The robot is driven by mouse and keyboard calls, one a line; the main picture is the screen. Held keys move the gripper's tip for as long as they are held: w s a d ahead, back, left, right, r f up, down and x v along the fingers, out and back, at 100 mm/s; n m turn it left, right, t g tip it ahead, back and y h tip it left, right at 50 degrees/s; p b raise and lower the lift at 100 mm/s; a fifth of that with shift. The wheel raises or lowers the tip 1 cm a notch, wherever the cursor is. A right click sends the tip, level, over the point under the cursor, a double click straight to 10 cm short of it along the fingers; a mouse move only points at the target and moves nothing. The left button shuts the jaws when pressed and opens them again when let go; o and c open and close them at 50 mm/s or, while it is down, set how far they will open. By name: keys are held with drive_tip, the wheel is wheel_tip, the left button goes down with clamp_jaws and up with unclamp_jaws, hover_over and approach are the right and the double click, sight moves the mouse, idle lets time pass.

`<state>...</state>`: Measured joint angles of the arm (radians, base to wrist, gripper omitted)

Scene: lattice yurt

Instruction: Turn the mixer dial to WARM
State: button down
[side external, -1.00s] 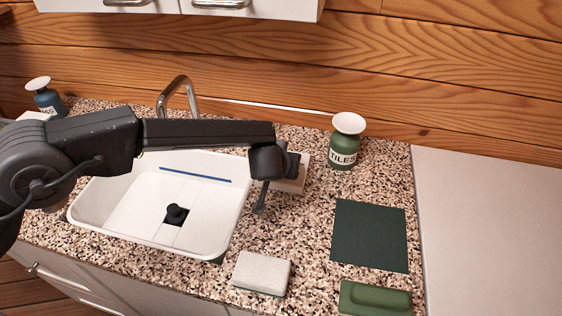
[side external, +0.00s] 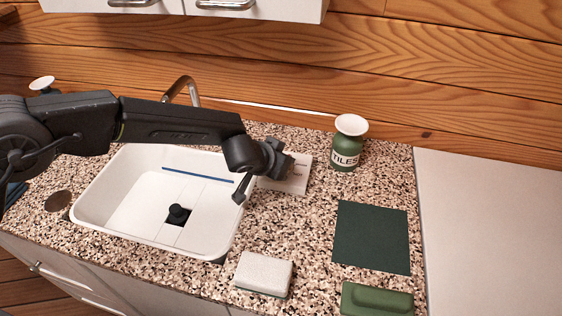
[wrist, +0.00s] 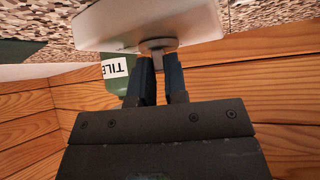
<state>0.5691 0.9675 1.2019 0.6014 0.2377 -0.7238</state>
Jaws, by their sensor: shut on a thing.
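The mixer's pale control panel (side external: 297,180) is on the counter just right of the white sink (side external: 130,232). Its markings are too small to read. In the wrist view the panel (wrist: 110,22) is at the top, and the round grey dial (wrist: 158,44) sticks out from its edge. My gripper (wrist: 160,58) has its two dark fingers closed on the dial, one on either side. In the side view my gripper (side external: 286,163) is over the panel's upper left part and hides the dial. I cannot tell which setting the dial points to.
A green bottle labelled TILES (side external: 345,150) stands right of the panel. A dark green mat (side external: 370,236), a pale sponge (side external: 263,272) and a green block (side external: 376,299) lie nearer the front. The curved tap (side external: 182,86) rises behind the sink. Counter between panel and mat is clear.

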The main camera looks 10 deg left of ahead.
drive_tip(key=shift+w+a+f, duration=0.1)
drive_tip(key=shift+f, duration=0.15)
drive_tip(key=c, duration=1.1)
unclamp_jaws()
drive_tip(key=shift+c, duration=0.2)
drive_tip(key=shift+s+r, duration=0.25)
drive_tip(key=shift+r, duration=0.1)
drive_tip(key=v, duration=1.3)
drive_tip(key=shift+c, duration=0.5)
